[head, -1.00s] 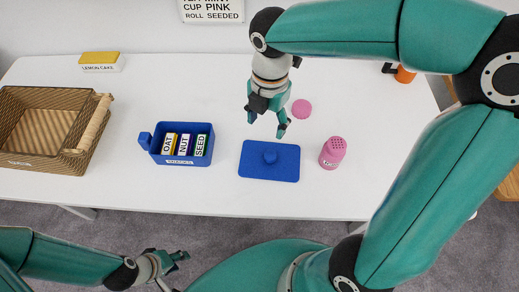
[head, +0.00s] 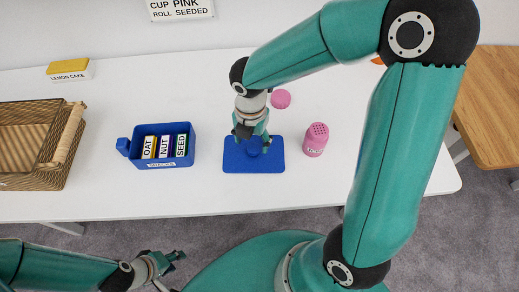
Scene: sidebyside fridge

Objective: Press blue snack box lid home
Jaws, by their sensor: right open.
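The blue snack box (head: 164,163) stands open on the white table, with bars labelled OAT, NUT and SEED upright inside and a small blue tab on its left side. The flat blue lid (head: 234,163) with a round knob lies on the table to the right of the box, apart from it. My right gripper (head: 254,146) is open, pointing down over the lid, with its fingers around the knob; whether they touch it I cannot tell. My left gripper (head: 174,262) hangs in front of the table's front edge, away from the box; its jaws are small in view.
A pink shaker (head: 315,140) stands right of the lid. A pink round item (head: 281,99) lies behind it. A wicker basket (head: 30,145) is at the left, a lemon cake box (head: 69,70) behind it. Bare table lies behind the box.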

